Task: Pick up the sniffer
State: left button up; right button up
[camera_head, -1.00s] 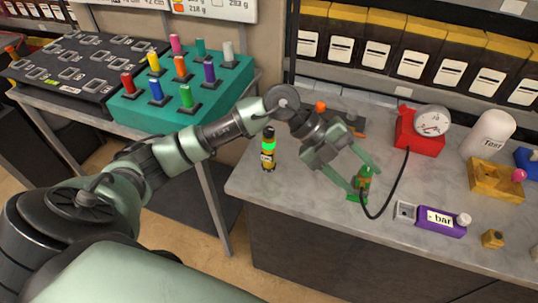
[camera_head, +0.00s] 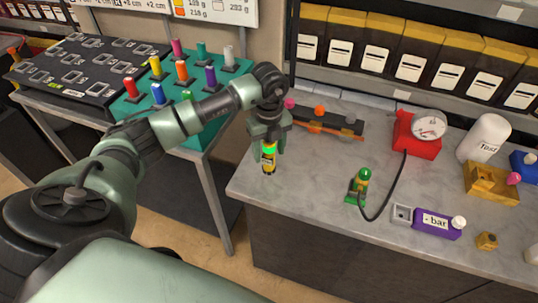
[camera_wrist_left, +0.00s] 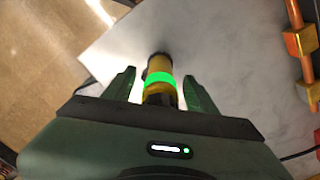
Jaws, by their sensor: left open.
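The sniffer (camera_head: 268,160) is a small upright yellow and black cylinder with a glowing green band. It stands near the left end of the grey worktop. My left gripper (camera_head: 267,144) is over it, pointing down, and hides its top in the head view. In the left wrist view the sniffer (camera_wrist_left: 159,82) is between the two spread fingers of the left gripper (camera_wrist_left: 160,88), with gaps showing on both sides. The left gripper is open and not closed on it. My right gripper is not in view.
A green-based device (camera_head: 360,187) with a black hose stands to the right, near a red gauge (camera_head: 416,134). A purple "- bar" box (camera_head: 436,223) lies farther right. A dark rack (camera_head: 326,122) with coloured knobs is behind. The worktop's left edge is close to the sniffer.

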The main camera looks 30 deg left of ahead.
pick_arm(q)
jog(key=shift+f, duration=0.55)
jog(key=shift+c, duration=0.4)
grip_shut()
jog(key=shift+r, duration=0.1)
